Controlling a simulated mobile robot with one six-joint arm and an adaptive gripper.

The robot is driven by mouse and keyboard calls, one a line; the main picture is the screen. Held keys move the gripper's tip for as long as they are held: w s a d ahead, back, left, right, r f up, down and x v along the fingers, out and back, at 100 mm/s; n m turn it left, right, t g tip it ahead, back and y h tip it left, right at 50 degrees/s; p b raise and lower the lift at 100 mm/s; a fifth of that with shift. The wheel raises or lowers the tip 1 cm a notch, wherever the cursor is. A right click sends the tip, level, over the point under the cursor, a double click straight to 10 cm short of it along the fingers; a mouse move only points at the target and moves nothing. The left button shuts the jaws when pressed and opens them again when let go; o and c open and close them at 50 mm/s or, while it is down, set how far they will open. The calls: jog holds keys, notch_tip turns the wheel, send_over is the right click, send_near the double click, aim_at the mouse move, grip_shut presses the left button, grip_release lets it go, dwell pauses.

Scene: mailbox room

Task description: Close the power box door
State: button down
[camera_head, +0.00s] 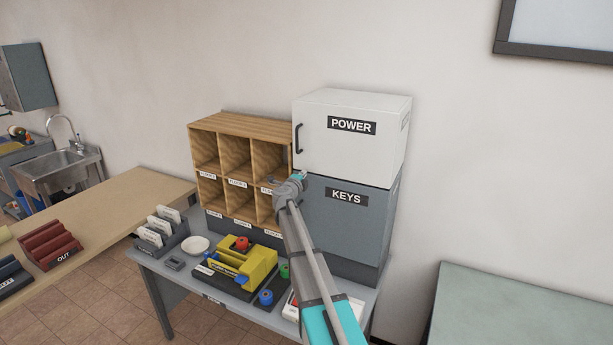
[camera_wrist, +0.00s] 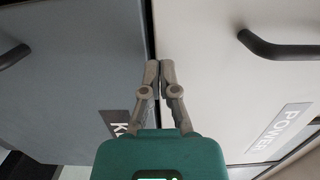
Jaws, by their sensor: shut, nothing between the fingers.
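The white power box (camera_head: 352,137) stands on top of the grey keys box (camera_head: 345,225). Its door, labelled POWER, looks flush with the box front in the head view, with a dark handle (camera_head: 298,138) at its left edge. In the wrist view the power door (camera_wrist: 215,75) fills the right side, with its handle (camera_wrist: 280,47) at the top right. My gripper (camera_wrist: 159,65) is shut and empty, its fingertips at the seam between the two doors. Whether they touch a door I cannot tell. In the head view my gripper (camera_head: 275,182) is at the lower left of the power door.
A wooden pigeonhole shelf (camera_head: 240,124) stands close on the left. The grey table (camera_head: 185,275) below holds a yellow device (camera_head: 245,263), a white bowl (camera_head: 195,245) and a card holder (camera_head: 160,232). The keys door handle (camera_wrist: 14,55) sticks out in the wrist view.

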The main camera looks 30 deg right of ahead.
jog(key=w+a+v, duration=0.1)
jog(key=v, duration=1.3)
dwell(0.6)
